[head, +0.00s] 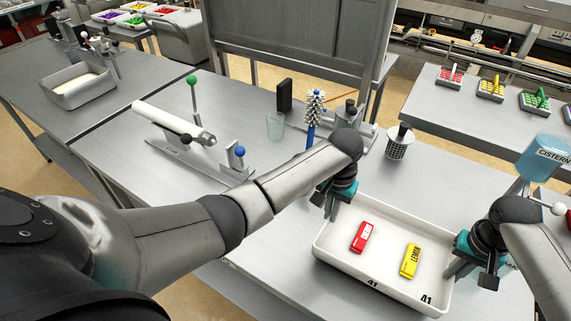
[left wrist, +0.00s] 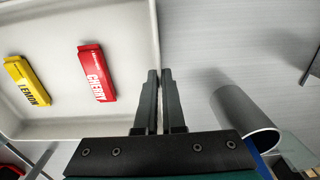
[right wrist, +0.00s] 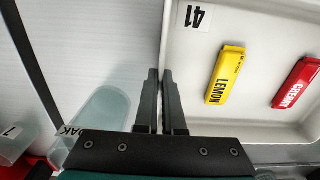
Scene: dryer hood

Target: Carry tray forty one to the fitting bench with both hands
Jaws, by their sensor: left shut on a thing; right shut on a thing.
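Tray forty one (head: 385,270) is a white shallow tray marked 41, at the front right of the near steel bench in the head view. It holds a red CHERRY pack (head: 362,237) and a yellow LEMON pack (head: 411,260), lying apart. My left gripper (head: 334,206) is shut on the tray's left wall, and the wall shows between its fingers in the left wrist view (left wrist: 159,78). My right gripper (head: 464,262) is shut on the opposite wall, seen in the right wrist view (right wrist: 161,78). I cannot tell whether the tray rests on the bench. No label identifies the fitting bench.
A blue CISTERN container (head: 541,158) stands close to my right arm. A perforated metal cup (head: 399,145), a blue-handled brush (head: 314,108) and a white-tube fixture (head: 174,120) stand behind. Another bench (head: 490,125) with several small trays is at right; a left bench (head: 60,112) holds a grey tub.

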